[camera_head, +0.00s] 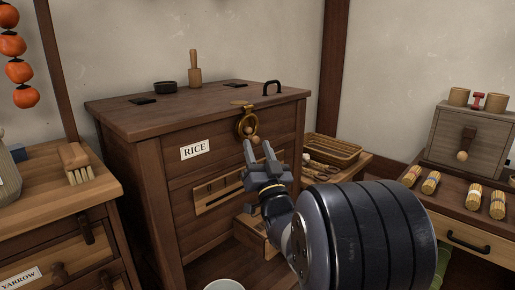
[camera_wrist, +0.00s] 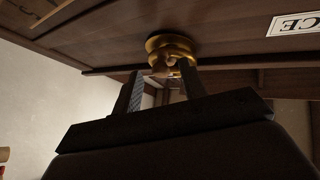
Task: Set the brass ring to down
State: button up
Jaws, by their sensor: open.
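The brass ring (camera_head: 246,124) hangs on the upper front of the wooden chest (camera_head: 162,170) labelled RICE, just below the lid edge. A small round wooden knob shows at its lower end. In the wrist view the ring (camera_wrist: 172,46) is just beyond the fingertips, with part of it hidden by the fingers. My gripper (camera_head: 259,150) is open, just below the ring in the head view. It also shows in the wrist view (camera_wrist: 160,80), with nothing held between its fingers. I cannot tell whether a finger touches the ring or knob.
A tray (camera_head: 333,150) stands right of the chest. A white bowl (camera_head: 224,285) is below.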

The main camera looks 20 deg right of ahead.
jog(key=v, duration=1)
jog(key=shift+w+r, duration=0.1)
jog(key=x, duration=1)
jog(key=shift+w+r, duration=0.25)
jog(key=shift+f, duration=0.25)
